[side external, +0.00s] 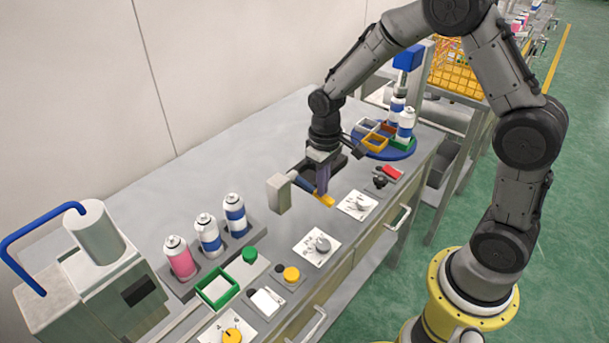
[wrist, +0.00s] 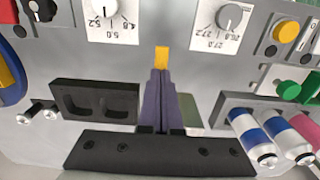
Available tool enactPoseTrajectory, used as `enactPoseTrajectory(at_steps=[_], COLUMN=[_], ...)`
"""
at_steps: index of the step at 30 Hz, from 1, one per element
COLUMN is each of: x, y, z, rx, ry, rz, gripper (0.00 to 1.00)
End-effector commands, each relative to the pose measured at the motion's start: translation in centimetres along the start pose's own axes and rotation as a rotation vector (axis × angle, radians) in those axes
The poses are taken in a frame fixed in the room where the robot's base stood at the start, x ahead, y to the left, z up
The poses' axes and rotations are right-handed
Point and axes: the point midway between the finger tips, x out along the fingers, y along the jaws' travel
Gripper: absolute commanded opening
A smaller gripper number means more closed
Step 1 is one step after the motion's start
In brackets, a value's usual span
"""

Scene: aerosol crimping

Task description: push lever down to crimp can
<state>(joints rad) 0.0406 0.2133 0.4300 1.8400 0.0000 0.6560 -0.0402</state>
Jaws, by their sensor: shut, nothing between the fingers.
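A short lever (side external: 304,185) with a yellow tip (side external: 327,200) extends from a beige post (side external: 279,195) on the bench. My gripper (side external: 322,190) points down, its purple fingers together and empty, right at the lever near its yellow tip. In the wrist view the closed fingertips (wrist: 160,75) overlap the lever, and only the yellow tip (wrist: 162,56) shows beyond them. I cannot tell whether they touch it. One pink can (side external: 180,258) and two blue-and-white cans (side external: 208,233) stand in a grey rack. More cans (side external: 405,124) stand on a blue round plate at the far end.
White dial panels (side external: 317,246) line the bench front, near a yellow button (side external: 291,274) and a green-rimmed tray (side external: 217,288). A black two-pocket block (wrist: 95,102) sits left of my fingers in the wrist view. A grey machine (side external: 95,270) with a blue handle stands at left.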

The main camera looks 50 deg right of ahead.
Motion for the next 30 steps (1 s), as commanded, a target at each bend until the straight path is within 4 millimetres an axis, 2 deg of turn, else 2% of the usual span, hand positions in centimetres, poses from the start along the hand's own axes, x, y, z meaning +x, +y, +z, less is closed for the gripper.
enactPoseTrajectory(at_steps=[9,30], x=[-0.2,-5.2], y=[0.0,0.0], z=[0.2,0.1], rx=[0.000,0.000], ry=[-0.005,-0.003], rz=[0.000,0.000], gripper=[0.00,0.00])
